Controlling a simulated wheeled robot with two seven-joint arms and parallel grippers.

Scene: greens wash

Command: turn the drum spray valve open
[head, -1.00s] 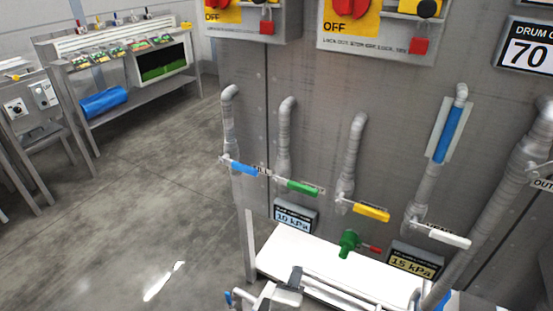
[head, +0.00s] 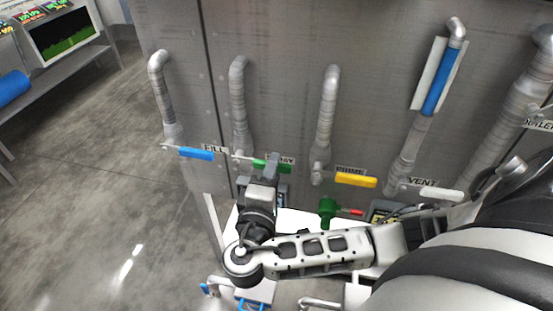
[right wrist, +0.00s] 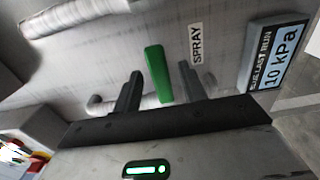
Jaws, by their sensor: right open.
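The spray valve's green lever handle (head: 270,166) is on a pipe on the drum's grey wall, partly hidden by my right gripper in the head view. The label beside it reads SPRAY in the right wrist view. There the green handle (right wrist: 157,74) stands between the two fingers of my right gripper (right wrist: 160,80), with a gap on each side. The right gripper (head: 271,163) is open and around the handle, holding nothing. My left gripper is not in view.
A blue FILL handle (head: 196,153) is to the left; a yellow PRIME handle (head: 356,180) and white VENT handle (head: 444,194) are to the right. Floor at left is clear.

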